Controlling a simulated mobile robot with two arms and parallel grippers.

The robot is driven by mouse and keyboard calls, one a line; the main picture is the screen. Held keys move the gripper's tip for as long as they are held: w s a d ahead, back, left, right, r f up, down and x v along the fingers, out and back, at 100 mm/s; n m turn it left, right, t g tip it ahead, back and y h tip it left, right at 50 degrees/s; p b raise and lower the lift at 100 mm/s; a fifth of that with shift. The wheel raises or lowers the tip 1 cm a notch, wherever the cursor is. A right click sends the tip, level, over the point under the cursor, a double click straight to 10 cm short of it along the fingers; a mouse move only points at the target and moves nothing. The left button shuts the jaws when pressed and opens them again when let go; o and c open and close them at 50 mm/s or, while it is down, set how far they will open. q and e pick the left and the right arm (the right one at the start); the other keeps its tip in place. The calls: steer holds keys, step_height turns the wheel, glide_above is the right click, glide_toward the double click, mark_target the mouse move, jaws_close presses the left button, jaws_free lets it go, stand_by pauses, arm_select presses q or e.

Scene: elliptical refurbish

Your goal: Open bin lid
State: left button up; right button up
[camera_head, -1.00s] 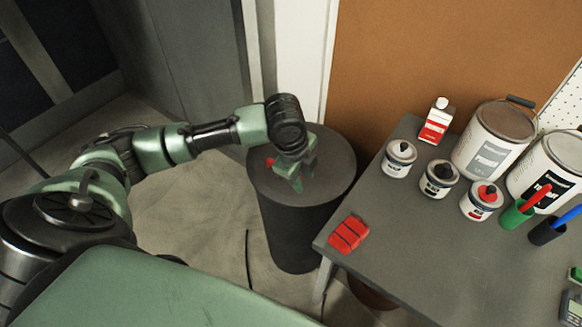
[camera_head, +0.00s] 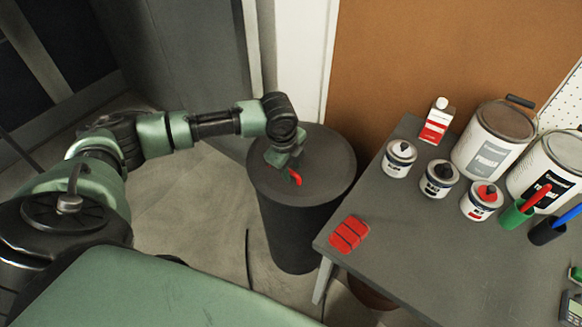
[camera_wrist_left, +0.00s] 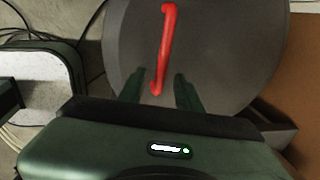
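The dark grey round bin (camera_head: 292,235) stands on the floor left of the table, with its flat lid (camera_head: 332,175) shut on top. The lid has a red bar handle (camera_head: 295,177), seen full length in the left wrist view (camera_wrist_left: 165,50). My left gripper (camera_head: 284,160) is over the lid, on the left side of the handle in the head view. In the left wrist view its two fingers (camera_wrist_left: 159,90) are apart, with the near end of the handle between or just beyond the tips; contact cannot be told. My right gripper is not in view.
A grey table (camera_head: 400,250) stands close to the bin's right, holding a red block (camera_head: 349,234), small tins (camera_head: 439,180), large paint cans (camera_head: 493,145) and a red-and-white bottle (camera_head: 436,121). A wall is behind the bin. Open floor (camera_head: 190,220) lies left.

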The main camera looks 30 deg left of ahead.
arm_select(q)
jaws_close()
stand_by(1.4)
